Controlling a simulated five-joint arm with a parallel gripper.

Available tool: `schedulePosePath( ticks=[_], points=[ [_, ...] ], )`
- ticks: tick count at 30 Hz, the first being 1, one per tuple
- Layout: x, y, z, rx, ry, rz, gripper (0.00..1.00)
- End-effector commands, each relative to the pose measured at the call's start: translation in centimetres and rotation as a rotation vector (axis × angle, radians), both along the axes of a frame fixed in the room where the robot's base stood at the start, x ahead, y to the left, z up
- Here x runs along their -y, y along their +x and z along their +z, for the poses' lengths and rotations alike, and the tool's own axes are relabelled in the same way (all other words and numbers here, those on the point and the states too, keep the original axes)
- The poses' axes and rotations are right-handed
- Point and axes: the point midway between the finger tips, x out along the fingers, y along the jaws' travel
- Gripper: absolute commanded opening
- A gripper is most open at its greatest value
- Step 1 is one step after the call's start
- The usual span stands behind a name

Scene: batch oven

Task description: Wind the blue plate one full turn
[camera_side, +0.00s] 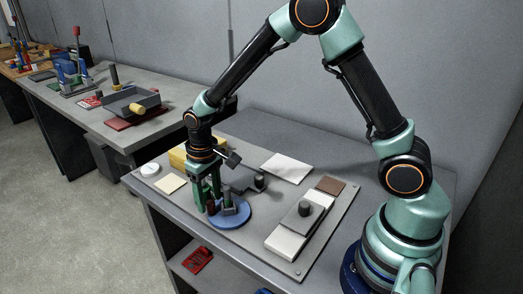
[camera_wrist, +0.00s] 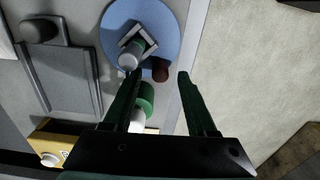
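The blue plate (camera_side: 236,216) is a flat disc on the grey board, near its front edge in the side view. It also shows at the top of the wrist view (camera_wrist: 172,28). A grey block with a pale-tipped peg (camera_wrist: 130,58) stands on it. My gripper (camera_side: 205,207) points down at the plate's left side. Contact with the peg cannot be made out.
A green cylinder (camera_wrist: 146,95) lies close to the left finger in the wrist view. A yellow box (camera_side: 178,158) stands behind my gripper. A dark knob (camera_side: 259,180) is behind the plate; a white block (camera_side: 284,243) with another knob is to its right.

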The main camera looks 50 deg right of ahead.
Motion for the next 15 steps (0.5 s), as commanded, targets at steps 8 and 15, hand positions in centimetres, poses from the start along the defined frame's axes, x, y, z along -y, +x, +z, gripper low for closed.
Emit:
schedulePosePath(
  ticks=[8, 15],
  points=[
    [0.0, -0.1, -0.1, -0.003, 0.0, 0.001, 0.56],
    [0.0, 0.0, 2.5, 0.001, 0.0, 0.001, 0.56]
  ],
)
